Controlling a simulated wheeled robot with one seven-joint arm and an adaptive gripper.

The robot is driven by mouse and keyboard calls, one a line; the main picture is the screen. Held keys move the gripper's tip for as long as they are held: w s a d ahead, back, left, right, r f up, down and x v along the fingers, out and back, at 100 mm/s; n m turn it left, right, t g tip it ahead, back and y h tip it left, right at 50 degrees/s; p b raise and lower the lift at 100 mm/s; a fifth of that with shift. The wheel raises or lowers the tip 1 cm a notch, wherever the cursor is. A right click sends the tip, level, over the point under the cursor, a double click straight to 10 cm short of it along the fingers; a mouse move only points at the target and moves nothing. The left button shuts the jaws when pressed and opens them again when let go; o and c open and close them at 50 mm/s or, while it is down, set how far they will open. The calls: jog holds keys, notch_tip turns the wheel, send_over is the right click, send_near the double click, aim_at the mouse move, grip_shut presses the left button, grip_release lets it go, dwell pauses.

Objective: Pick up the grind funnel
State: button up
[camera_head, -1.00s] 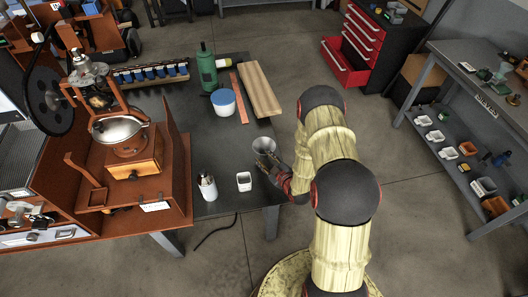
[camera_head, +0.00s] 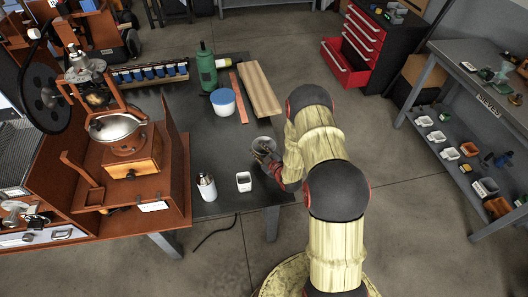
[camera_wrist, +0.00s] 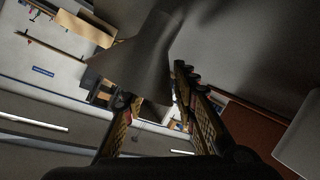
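The grind funnel (camera_head: 262,141) is a grey metal cone near the right edge of the dark table. My gripper (camera_head: 264,155) is at its near side, in front of its lower part, and my forearm reaches in from the right. In the wrist view the funnel is a large grey shape (camera_wrist: 140,60) just beyond and between the fingertips. My gripper's two fingers (camera_wrist: 153,84) are spread apart on either side of it. The fingers look open; whether a pad touches the funnel cannot be made out.
The table middle is clear.

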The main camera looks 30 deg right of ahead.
jog(key=c, duration=0.6)
grip_shut()
jog(key=shift+r, duration=0.15)
